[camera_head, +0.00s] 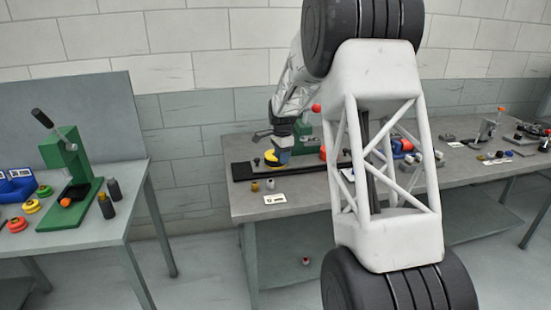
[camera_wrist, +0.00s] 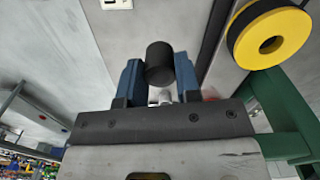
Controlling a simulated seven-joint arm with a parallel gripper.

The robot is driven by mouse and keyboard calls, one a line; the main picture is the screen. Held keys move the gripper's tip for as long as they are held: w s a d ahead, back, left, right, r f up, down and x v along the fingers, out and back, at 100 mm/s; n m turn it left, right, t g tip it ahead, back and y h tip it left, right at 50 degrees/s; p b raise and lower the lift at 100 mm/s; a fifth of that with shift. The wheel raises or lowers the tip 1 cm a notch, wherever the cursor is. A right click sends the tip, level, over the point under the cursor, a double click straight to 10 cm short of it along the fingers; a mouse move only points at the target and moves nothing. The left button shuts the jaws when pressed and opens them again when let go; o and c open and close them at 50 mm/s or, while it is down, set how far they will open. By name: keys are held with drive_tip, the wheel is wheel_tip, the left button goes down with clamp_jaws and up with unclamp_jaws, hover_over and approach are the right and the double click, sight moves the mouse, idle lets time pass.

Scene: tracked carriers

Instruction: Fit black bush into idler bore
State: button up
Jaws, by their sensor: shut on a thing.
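In the wrist view my gripper (camera_wrist: 158,75) has its blue fingers shut on the black bush (camera_wrist: 160,56), a short dark cylinder standing out past the fingertips. The yellow idler (camera_wrist: 291,32), with a round bore and a black part behind its rim, is at the upper right. The bush is apart from it, to its left in this view. In the head view the idler (camera_head: 271,163) is on the middle bench beside my gripper (camera_head: 283,156). The bush cannot be made out there.
A green frame (camera_wrist: 284,105) stands close on the right of my gripper in the wrist view. A dark rail (camera_head: 243,171) runs along the grey bench (camera_head: 325,198), with small cylinders (camera_head: 270,184) and a white label (camera_head: 275,199) in front. A green press (camera_head: 68,165) stands on the left table.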

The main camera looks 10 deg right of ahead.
drive_tip(key=shift+w, duration=0.1)
drive_tip(key=shift+w+d+f, duration=0.2)
drive_tip(key=shift+w+f, duration=0.05)
drive_tip(key=shift+w, duration=2.35)
drive_tip(key=shift+w+d+f, duration=0.2)
drive_tip(key=shift+w+f, duration=0.05)
drive_tip(key=shift+w, duration=2.4)
drive_tip(key=shift+w+d+f, duration=0.2)
drive_tip(key=shift+w+f, duration=0.05)
drive_tip(key=shift+w, duration=2.35)
drive_tip(key=shift+f, duration=1.75)
drive_tip(key=shift+f, duration=0.15)
drive_tip(key=o, duration=0.9)
drive_tip(key=shift+o, duration=0.2)
